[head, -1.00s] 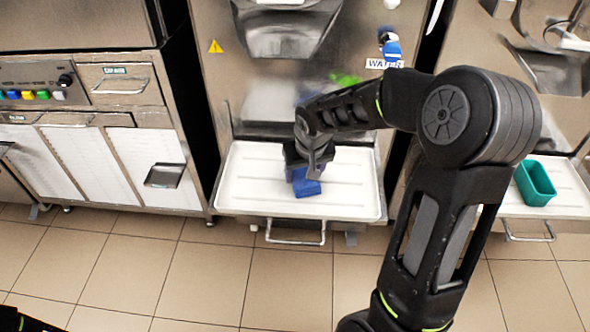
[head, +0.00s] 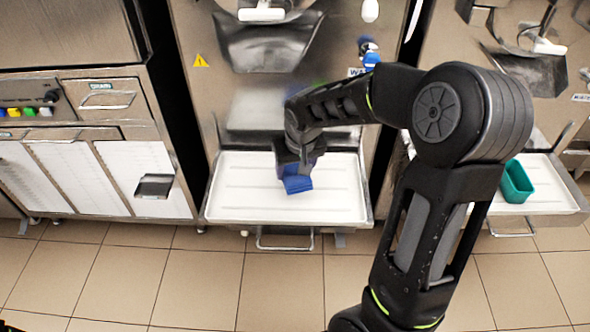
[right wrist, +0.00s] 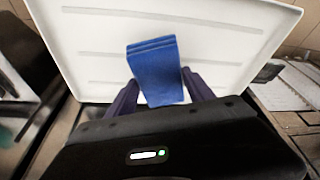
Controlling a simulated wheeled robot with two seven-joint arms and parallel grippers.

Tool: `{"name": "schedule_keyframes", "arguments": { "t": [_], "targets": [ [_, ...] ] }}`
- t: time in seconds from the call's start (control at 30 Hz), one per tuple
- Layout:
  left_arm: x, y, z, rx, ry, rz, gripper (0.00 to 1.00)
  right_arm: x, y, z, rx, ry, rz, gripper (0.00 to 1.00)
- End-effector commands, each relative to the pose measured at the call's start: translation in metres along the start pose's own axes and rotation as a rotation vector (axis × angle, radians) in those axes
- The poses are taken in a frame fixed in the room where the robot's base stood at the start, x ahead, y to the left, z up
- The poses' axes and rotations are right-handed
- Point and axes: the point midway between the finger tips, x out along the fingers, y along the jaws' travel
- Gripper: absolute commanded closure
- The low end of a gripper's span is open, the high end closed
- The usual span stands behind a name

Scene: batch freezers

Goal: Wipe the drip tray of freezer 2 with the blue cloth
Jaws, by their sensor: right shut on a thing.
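The blue cloth (head: 298,184) is a folded pad over the white drip tray (head: 236,208) of the middle freezer. My right gripper (head: 297,172) is shut on the cloth and points down at the tray. In the right wrist view the cloth (right wrist: 155,68) sticks out between the two fingers, with the ribbed tray (right wrist: 85,40) behind it. I cannot tell for sure whether the cloth touches the tray. No spill or mark is clear on the visible tray surface. My left gripper is not in view.
A teal container (head: 516,182) stands on the right freezer's tray (head: 560,200). A wire handle (head: 285,240) hangs below the middle tray's front. A cabinet with white panels (head: 70,175) stands at the left. The tiled floor in front is clear.

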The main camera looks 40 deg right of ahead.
Motion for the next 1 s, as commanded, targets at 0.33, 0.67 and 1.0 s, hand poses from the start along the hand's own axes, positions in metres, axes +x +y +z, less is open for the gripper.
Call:
{"name": "schedule_keyframes", "arguments": {
  "t": [0.33,0.67,1.0],
  "targets": [
    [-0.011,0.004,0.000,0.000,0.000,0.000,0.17,-0.016,0.000,-0.005,0.000,0.000,0.000,0.85],
    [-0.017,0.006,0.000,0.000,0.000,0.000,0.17,-0.024,0.000,-0.008,0.000,0.001,0.000,0.85],
    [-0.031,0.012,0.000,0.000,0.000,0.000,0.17,-0.045,0.000,-0.014,0.000,-0.001,0.000,0.85]
  ]
}}
